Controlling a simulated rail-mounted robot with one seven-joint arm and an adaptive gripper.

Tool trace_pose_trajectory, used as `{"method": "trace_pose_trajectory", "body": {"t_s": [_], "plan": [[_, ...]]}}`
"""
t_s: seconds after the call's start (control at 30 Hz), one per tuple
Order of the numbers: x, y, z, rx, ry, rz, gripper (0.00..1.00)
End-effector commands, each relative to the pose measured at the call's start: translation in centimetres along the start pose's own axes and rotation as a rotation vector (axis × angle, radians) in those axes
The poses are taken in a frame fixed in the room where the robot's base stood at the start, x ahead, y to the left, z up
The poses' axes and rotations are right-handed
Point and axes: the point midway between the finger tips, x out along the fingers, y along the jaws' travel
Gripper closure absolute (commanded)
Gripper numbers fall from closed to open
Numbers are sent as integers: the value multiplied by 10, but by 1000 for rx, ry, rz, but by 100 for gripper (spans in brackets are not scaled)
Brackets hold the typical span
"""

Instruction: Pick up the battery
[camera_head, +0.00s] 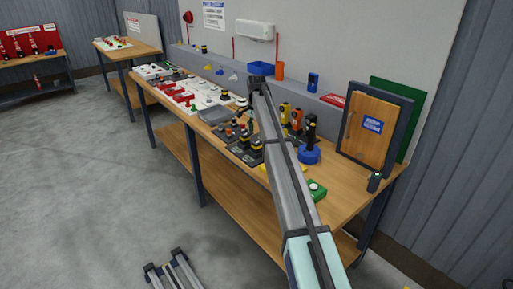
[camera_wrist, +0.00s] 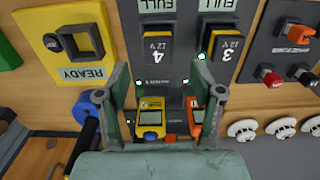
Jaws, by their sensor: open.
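In the wrist view, two black 12 V batteries stand in a grey charging panel. Battery 4 (camera_wrist: 158,45) is between my fingers' lines, and battery 3 (camera_wrist: 229,48) is to its right, just beyond the right finger. Each sits under a "FULL" label, with small green lights nearby. My gripper (camera_wrist: 162,72) is open and empty, its fingers spread either side of battery 4's lower end. I cannot tell the remaining gap in depth. In the head view, the charging panel (camera_head: 246,152) is partly behind my arm, and I cannot make out my gripper clearly.
A yellow-framed "READY" holder (camera_wrist: 75,42) is left of the panel. A yellow meter (camera_wrist: 150,117) and an orange meter (camera_wrist: 197,115) show between the fingers. Red and orange knobs are at right. A small wooden door (camera_head: 372,125) stands at the bench's right end.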

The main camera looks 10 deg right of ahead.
Motion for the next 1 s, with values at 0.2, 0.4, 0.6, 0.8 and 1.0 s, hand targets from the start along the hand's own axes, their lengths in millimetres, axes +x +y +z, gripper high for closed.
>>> {"method": "trace_pose_trajectory", "body": {"t_s": [0.2, 0.4, 0.6, 0.8, 1.0], "plan": [[15, 0, 0, 0, 0, 0, 33], [26, 2, 0, 0, 0, 1, 33], [54, 4, 0, 0, -1, 2, 33], [67, 3, 0, 0, 0, 0, 33], [67, 3, 0, 0, 0, 0, 51]]}}
